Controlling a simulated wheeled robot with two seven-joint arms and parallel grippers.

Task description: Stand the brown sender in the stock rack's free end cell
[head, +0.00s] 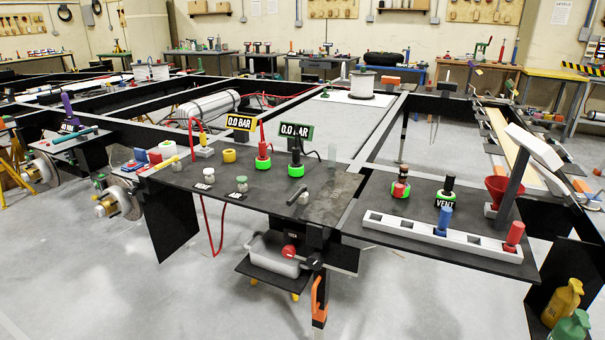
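The stock rack (425,236) is a long white bar with square cells on the dark panel at the right. A blue sender (443,221) stands in a cell right of its middle. The left end cell looks empty, as do cells between. Neither of my grippers is in view.
A black fitting in a green ring (445,190), labelled VENT, stands right of the brown piece. A red funnel (502,191) and a leaning grey post with a white head (534,147) stand behind the rack's right end. The left panel (325,203) carries several fittings and gauges.

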